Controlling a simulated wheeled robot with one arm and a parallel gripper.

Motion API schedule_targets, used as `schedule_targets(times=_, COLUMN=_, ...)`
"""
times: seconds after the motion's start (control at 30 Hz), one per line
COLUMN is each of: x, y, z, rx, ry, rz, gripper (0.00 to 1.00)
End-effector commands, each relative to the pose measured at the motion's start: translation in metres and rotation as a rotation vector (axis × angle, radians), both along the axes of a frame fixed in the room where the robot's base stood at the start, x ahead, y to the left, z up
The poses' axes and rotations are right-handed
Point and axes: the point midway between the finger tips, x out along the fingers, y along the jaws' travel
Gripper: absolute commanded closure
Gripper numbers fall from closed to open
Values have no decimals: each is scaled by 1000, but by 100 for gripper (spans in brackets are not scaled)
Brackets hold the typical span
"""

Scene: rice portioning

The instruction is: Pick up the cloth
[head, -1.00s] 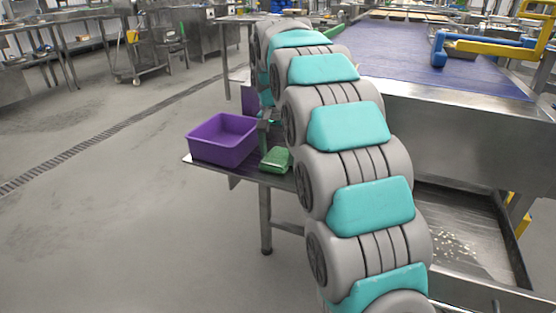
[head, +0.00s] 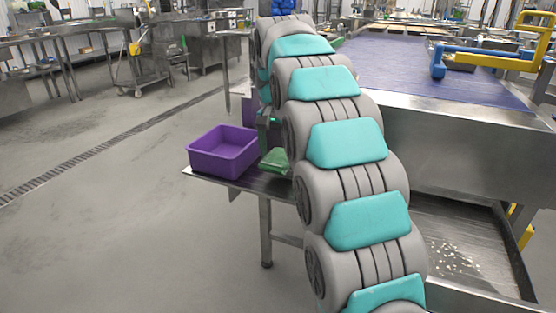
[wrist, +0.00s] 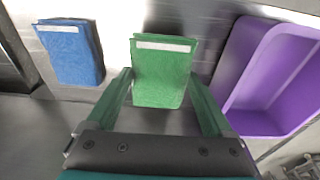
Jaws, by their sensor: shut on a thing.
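The green cloth (wrist: 163,72) is a folded pad with a pale strip along its far edge. My gripper (wrist: 160,88) has a finger on either side of it and is shut on it. In the head view the green cloth (head: 275,161) shows beside my arm, at the right of the purple bin, narrowed toward the top. My arm hides part of the gripper there. I cannot tell clearly whether the cloth is clear of the table. A blue cloth (wrist: 70,52), also folded with a pale strip, lies apart to the left in the wrist view.
A conveyor with a blue belt (head: 400,65) is behind my arm. A metal tray with white grains (head: 450,256) is low at the right.

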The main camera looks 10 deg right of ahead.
Motion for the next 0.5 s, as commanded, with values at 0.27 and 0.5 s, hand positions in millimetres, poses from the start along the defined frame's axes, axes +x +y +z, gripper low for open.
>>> schedule_targets(times=0.27, x=-18, y=-18, z=3, rx=1, ry=-3, rz=-1, gripper=67)
schedule_targets(times=0.5, x=-42, y=-40, z=6, rx=1, ry=-3, rz=-3, gripper=67)
